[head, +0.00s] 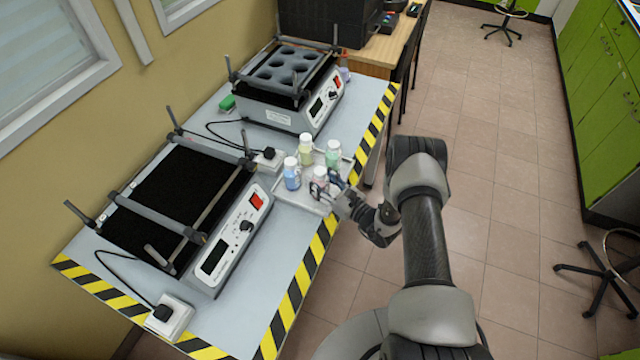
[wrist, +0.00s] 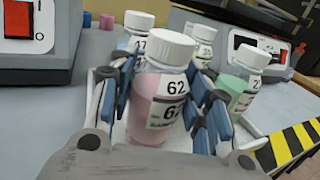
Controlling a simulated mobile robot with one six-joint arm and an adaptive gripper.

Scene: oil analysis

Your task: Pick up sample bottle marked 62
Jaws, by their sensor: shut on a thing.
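The sample bottle marked 62 (wrist: 160,95) has a white cap, pink contents and a label reading 62. In the wrist view it stands upright between the two fingers of my gripper (wrist: 165,105), which is shut on it. In the head view the bottle (head: 320,177) is at the front of the tray, partly hidden by my gripper (head: 328,188). I cannot tell whether its base touches the tray.
Bottles with blue (head: 292,174), yellow (head: 306,149) and green (head: 333,153) contents stand close by on the tray (head: 300,198). Two shaker machines, one near (head: 235,240) and one far (head: 315,112), flank the tray. Striped tape (head: 299,290) edges the table.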

